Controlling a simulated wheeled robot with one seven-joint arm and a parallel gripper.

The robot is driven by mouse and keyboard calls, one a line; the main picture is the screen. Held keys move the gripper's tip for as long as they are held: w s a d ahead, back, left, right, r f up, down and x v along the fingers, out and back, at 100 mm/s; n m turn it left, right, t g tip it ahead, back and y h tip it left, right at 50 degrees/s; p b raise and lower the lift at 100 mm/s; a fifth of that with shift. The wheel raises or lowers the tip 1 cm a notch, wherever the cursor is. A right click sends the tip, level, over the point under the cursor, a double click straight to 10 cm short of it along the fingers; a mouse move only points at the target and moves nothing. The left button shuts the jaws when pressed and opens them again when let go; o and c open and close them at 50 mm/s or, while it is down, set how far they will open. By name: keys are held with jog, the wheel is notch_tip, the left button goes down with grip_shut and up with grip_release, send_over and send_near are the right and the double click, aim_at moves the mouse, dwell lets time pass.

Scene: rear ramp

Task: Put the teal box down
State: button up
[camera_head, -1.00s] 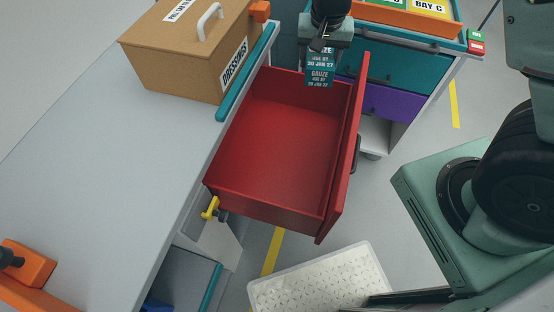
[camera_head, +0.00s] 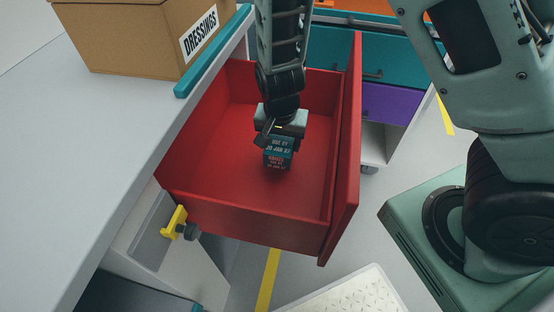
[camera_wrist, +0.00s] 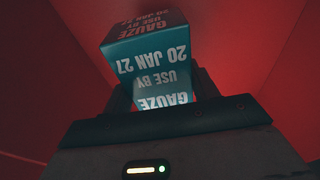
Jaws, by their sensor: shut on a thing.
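The teal box (camera_head: 279,157) has white print reading GAUZE and a use-by date. My gripper (camera_head: 280,138) is shut on it and holds it inside the open red drawer (camera_head: 225,150). In the wrist view, the teal box (camera_wrist: 152,60) stands out from my gripper (camera_wrist: 160,95), with red drawer walls around it. The head view shows the box over the drawer floor, near the middle. I cannot tell whether it touches the floor. The drawer holds nothing else that I can see.
A brown cardboard box (camera_head: 130,40) marked DRESSINGS stands on the grey worktop (camera_head: 80,140) at left. The drawer's red front (camera_head: 345,160) rises at right. A yellow latch (camera_head: 174,222) sits at the near corner. A cart with teal and purple drawers (camera_head: 390,103) stands behind.

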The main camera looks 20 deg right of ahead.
jog(key=shift+f+b, duration=0.6)
jog(key=shift+f, duration=2.05)
jog(key=shift+f, duration=0.2)
jog(key=o, duration=1.2)
jog(key=shift+c, duration=0.2)
jog(key=shift+r, duration=0.2)
